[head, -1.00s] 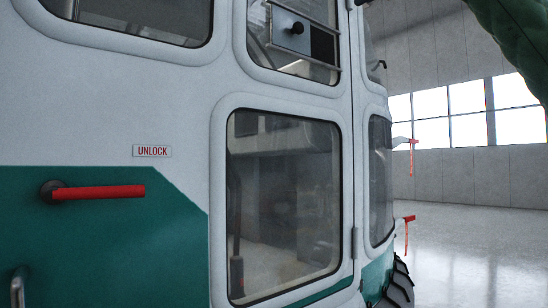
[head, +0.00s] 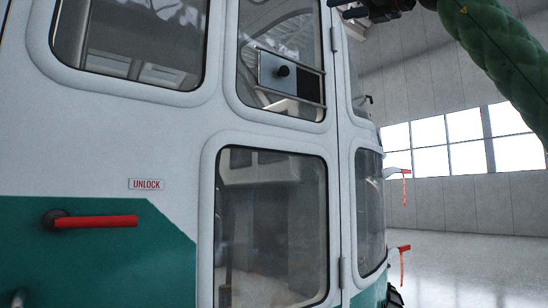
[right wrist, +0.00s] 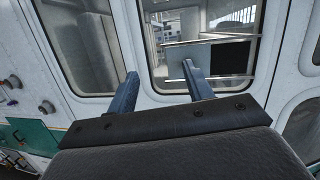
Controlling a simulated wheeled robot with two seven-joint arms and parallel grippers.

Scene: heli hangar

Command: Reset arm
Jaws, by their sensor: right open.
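My right arm, in a green padded sleeve (head: 500,55), comes in at the upper right of the head view. Its dark right gripper (head: 345,9) is at the top edge, partly cut off, in front of the helicopter's upper window frame. In the right wrist view the two bluish fingers of the right gripper (right wrist: 160,84) stand apart with nothing between them. They point at the helicopter's white side and window. My left gripper is not in view.
The white and green helicopter (head: 175,130) fills the left and middle. The hangar floor (head: 460,245) at right is clear.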

